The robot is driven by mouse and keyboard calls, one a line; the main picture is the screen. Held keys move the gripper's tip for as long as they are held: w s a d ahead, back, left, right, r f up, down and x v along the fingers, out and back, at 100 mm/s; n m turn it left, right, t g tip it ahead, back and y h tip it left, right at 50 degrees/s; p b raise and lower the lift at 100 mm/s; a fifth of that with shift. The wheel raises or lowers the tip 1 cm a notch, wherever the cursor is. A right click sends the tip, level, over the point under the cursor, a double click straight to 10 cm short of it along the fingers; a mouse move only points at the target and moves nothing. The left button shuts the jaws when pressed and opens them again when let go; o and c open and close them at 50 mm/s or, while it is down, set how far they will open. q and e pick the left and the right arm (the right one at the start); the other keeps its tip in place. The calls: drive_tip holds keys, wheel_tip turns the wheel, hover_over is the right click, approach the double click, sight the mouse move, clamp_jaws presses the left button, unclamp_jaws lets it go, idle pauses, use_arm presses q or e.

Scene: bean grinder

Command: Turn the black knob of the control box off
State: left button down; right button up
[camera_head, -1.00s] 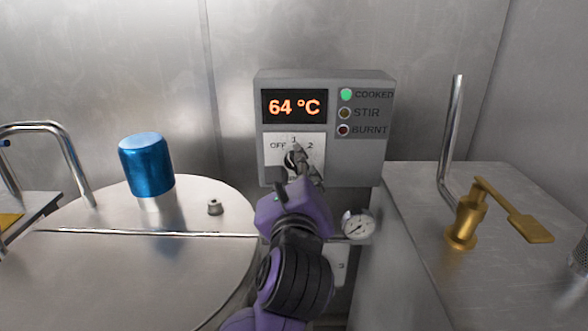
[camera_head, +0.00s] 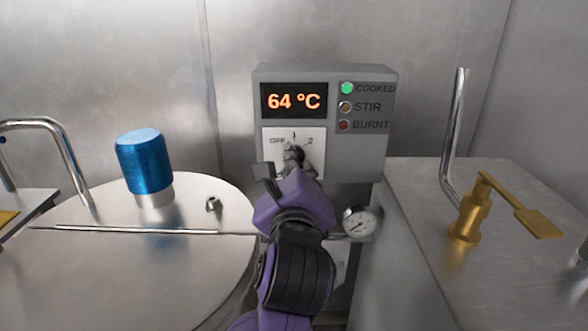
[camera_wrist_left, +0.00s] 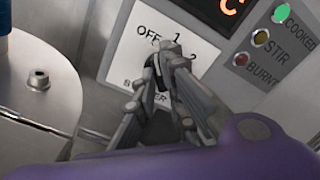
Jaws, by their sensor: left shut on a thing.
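The grey control box (camera_head: 385,80) is on the wall in the head view. Its display reads 64 °C, and the green COOKED light is lit. Its white dial plate (camera_head: 272,158) is marked OFF, 1 and 2, and also shows in the left wrist view (camera_wrist_left: 203,47). My left gripper (camera_head: 293,156) is in front of the plate, with its fingers shut on the black knob (camera_wrist_left: 150,72). The fingers (camera_wrist_left: 170,62) hide most of the knob, so I cannot tell where it points. My right gripper is not in view.
A round metal lid (camera_head: 100,270) with a blue cylinder (camera_head: 146,163) is at the left. A pressure gauge (camera_head: 359,222) sits below the box. A brass lever (camera_head: 483,208) and a bent steel pipe (camera_head: 453,140) stand on the right counter.

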use_arm(q)
drive_tip(key=shift+n, duration=0.5)
drive_tip(key=c, duration=1.8)
unclamp_jaws()
drive_tip(key=s, duration=0.7)
drive_tip(key=shift+s, duration=0.25)
